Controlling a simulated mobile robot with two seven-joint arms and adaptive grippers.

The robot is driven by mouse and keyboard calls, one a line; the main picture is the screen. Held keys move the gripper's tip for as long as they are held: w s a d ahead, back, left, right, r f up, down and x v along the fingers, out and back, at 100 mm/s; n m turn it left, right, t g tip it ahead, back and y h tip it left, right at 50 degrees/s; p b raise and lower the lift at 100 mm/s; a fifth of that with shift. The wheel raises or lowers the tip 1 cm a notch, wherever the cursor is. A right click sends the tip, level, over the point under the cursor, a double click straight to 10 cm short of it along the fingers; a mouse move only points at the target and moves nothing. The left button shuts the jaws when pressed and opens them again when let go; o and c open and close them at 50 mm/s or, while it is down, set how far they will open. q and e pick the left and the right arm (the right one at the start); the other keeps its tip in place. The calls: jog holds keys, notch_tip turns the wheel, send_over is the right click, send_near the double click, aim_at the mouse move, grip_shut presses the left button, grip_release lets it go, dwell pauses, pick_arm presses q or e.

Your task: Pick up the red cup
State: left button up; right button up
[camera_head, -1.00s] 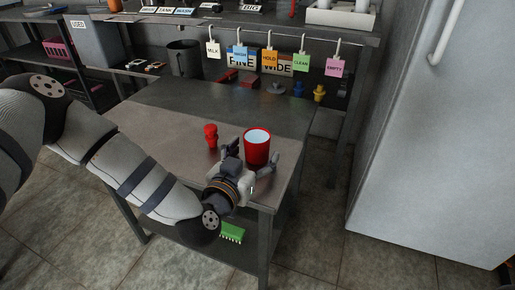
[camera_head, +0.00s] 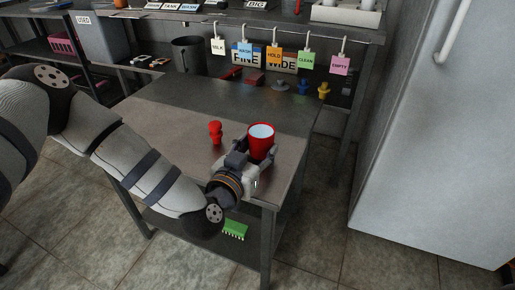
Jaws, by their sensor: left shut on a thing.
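The red cup (camera_head: 261,140) has a pale inside and stands upright near the right front of the metal table (camera_head: 165,128). My left gripper (camera_head: 254,158) reaches it from the front left. Its fingers are closed around the lower part of the cup, which they partly hide. I cannot tell whether the cup's base touches the table. My right gripper does not show.
A small red knobbed object (camera_head: 215,132) stands just left of the cup. A green brush (camera_head: 235,230) lies on the lower shelf. Colored tags, such as the pink one (camera_head: 340,65), hang behind. A large pale cabinet (camera_head: 440,150) stands at right.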

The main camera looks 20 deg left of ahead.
aim_at(257, 140)
pick_arm(q)
notch_tip(257, 140, up, 3)
jog(key=shift+f+p, duration=0.2)
jog(key=shift+p, duration=0.2)
jog(key=shift+s+d+r, duration=0.15)
jog(key=shift+s+r, duration=0.05)
jog(key=shift+r, duration=0.1)
jog(key=s+d+r+p, duration=0.5)
jog(key=s+r, duration=0.4)
jog(key=s, duration=0.3)
jog(key=shift+s, duration=0.15)
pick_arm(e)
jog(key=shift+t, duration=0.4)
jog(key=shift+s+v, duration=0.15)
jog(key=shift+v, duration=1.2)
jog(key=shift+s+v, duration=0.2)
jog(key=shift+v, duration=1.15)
pick_arm(q)
jog(key=shift+s+d, duration=0.15)
jog(key=shift+d, duration=0.05)
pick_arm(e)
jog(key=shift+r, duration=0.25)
pick_arm(q)
jog(key=s+d+f+m+h, duration=0.1)
jog(key=s+d, duration=0.4)
jog(key=d, duration=0.2)
jog(key=shift+f, duration=0.15)
